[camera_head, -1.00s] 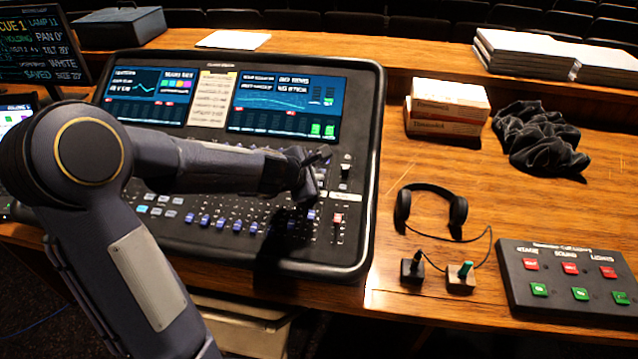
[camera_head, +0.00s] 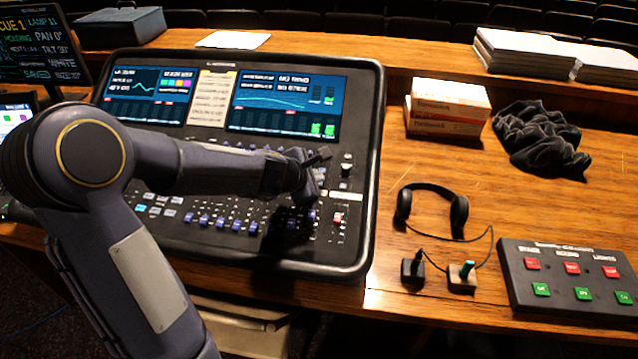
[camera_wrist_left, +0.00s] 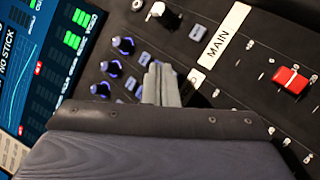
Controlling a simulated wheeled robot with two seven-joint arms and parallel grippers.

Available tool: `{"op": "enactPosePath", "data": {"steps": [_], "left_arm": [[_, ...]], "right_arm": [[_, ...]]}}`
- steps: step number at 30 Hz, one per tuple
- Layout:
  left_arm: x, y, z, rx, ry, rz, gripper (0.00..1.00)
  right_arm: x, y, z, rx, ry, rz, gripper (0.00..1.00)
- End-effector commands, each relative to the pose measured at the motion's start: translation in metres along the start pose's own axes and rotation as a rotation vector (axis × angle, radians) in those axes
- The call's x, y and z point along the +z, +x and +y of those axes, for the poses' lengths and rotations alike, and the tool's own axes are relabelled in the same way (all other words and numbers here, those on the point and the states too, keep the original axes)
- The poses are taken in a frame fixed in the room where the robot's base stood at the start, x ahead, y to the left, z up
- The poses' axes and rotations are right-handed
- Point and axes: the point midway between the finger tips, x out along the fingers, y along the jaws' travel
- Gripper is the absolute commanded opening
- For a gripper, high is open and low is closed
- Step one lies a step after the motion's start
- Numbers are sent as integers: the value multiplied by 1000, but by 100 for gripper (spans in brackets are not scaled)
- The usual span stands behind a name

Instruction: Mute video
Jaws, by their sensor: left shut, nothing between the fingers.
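The mixing desk (camera_head: 352,222) is a wide black console with screens at its top and rows of knobs, small buttons and faders below. My left arm reaches across it from the left. My left gripper (camera_head: 318,172) is shut and empty over the right part of the panel. In the left wrist view the shut fingers (camera_wrist_left: 161,82) are beside blue-lit knobs (camera_wrist_left: 123,45) and small grey-blue buttons (camera_wrist_left: 144,58). A white MAIN label (camera_wrist_left: 224,36) and a red fader cap (camera_wrist_left: 291,80) lie to their right.
Right of the desk are headphones (camera_head: 432,208), two small switch boxes, and a panel with red and green buttons (camera_head: 570,278). Boxes (camera_head: 447,108), a dark cloth (camera_head: 540,140) and paper stacks (camera_head: 525,55) stand behind. Bare wood lies between them.

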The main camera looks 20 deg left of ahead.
Motion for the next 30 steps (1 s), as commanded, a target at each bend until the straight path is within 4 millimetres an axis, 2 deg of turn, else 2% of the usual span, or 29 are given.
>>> {"op": "enactPosePath", "data": {"steps": [18,30], "left_arm": [[-3,4,-3,0,0,0,0],[5,-6,4,0,1,0,0]], "right_arm": [[2,4,2,0,0,0,36],[-3,-7,-3,0,0,0,36]]}}
